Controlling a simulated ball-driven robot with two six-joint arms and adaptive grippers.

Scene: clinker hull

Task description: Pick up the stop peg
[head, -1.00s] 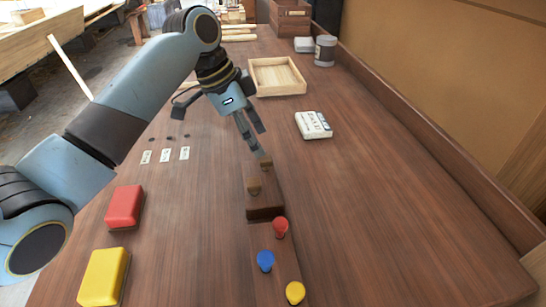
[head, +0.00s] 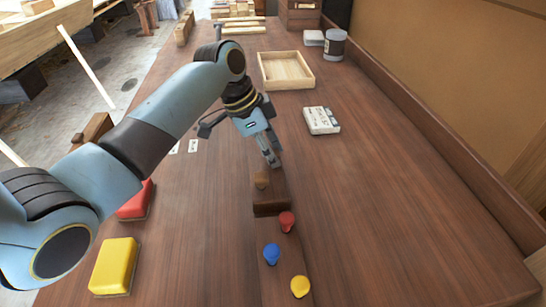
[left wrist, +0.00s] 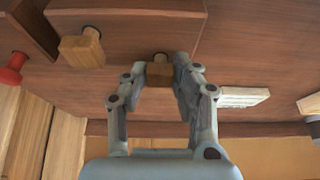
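Two brown wooden pegs stand on the dark wooden block at mid-table. The near peg (head: 261,180) is clear of my gripper and shows in the left wrist view (left wrist: 82,48). The far peg (left wrist: 160,72) is between my left fingertips in the left wrist view; in the head view the fingers hide it. My left gripper (head: 272,160) points down at the far end of the block (head: 270,207). Its fingers are apart around the far peg, with a small gap showing on one side. No marking shows which peg is the stop peg. My right gripper is out of view.
Red (head: 287,221), blue (head: 271,253) and yellow (head: 300,286) knobs stand on a strip in front of the block. A shallow wooden tray (head: 309,82) and a white box (head: 321,120) lie beyond. Red and yellow (head: 113,266) pads lie left. The table's right side is clear.

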